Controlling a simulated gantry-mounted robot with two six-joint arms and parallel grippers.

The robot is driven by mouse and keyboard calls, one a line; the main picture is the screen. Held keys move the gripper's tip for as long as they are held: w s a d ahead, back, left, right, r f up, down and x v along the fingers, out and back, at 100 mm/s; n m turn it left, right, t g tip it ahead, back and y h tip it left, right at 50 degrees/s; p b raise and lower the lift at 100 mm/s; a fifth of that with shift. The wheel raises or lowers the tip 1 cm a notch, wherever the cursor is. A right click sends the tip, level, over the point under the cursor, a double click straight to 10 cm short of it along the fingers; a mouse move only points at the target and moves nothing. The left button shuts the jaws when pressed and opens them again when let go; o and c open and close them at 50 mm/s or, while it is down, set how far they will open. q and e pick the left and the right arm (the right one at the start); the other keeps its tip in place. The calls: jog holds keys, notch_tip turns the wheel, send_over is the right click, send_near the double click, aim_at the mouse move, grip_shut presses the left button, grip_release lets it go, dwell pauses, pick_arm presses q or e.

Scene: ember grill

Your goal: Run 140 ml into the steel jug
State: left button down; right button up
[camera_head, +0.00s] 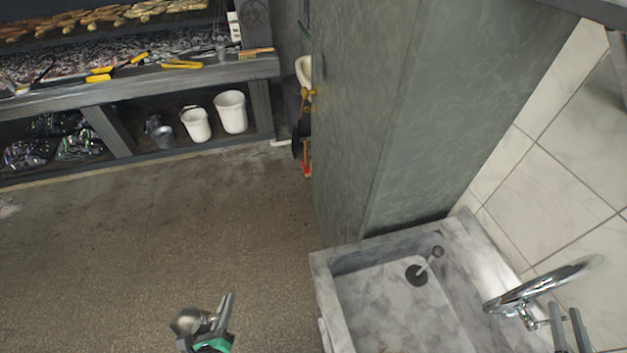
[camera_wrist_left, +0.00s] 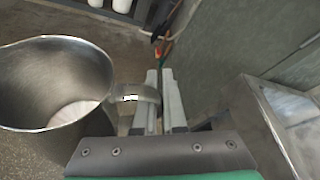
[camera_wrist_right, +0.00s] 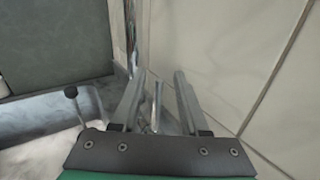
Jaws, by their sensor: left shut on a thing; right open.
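The steel jug (camera_head: 187,322) is over the floor left of the sink, in my left gripper (camera_head: 222,305). In the left wrist view the jug (camera_wrist_left: 45,80) is on the left, its mouth facing up, and the fingers (camera_wrist_left: 160,100) are shut on its handle (camera_wrist_left: 136,93). A pale patch shows low inside it; I cannot tell if that is liquid. The chrome tap (camera_head: 545,287) reaches over the right side of the sink. My right gripper (camera_head: 567,330) is open beside the tap. In the right wrist view a thin metal lever (camera_wrist_right: 157,105) shows between the open fingers (camera_wrist_right: 158,90).
White buckets (camera_head: 231,112) stand under the grill (camera_head: 150,75). The floor between is clear.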

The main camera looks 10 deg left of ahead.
jog(key=shift+w, duration=0.15)
grip_shut()
dwell(1.4)
